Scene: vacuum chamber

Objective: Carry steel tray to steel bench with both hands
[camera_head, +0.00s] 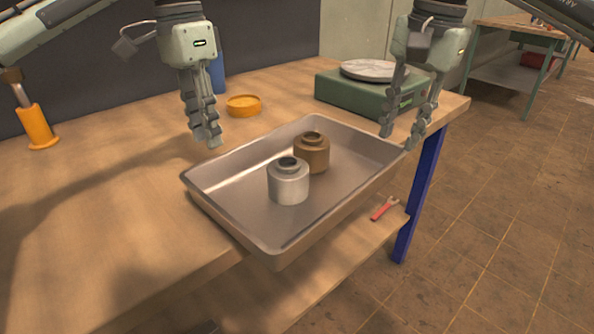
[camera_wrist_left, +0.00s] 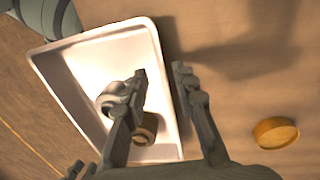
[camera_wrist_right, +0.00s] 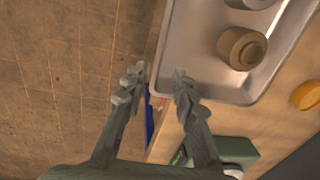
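The steel tray (camera_head: 235,205) sits on the wooden workbench, its near side over the bench's front edge. It holds a silver cylinder (camera_head: 288,184) and a brown cylinder (camera_head: 312,150), both upright. My left gripper (camera_head: 207,138) is open and empty above the tray's back left rim. In the left wrist view the fingers (camera_wrist_left: 160,72) are apart on either side of the rim line. My right gripper (camera_head: 400,138) is open and empty by the tray's right end. In the right wrist view the tray's rim (camera_wrist_right: 165,45) runs between its fingers (camera_wrist_right: 158,78). Contact cannot be told.
A green scale (camera_head: 375,92) with a round plate stands behind the tray, close to my right gripper. A yellow dish (camera_head: 243,105), a blue bottle and an orange-handled tool (camera_head: 36,126) are at the back. Another bench (camera_head: 515,75) stands far right across open floor.

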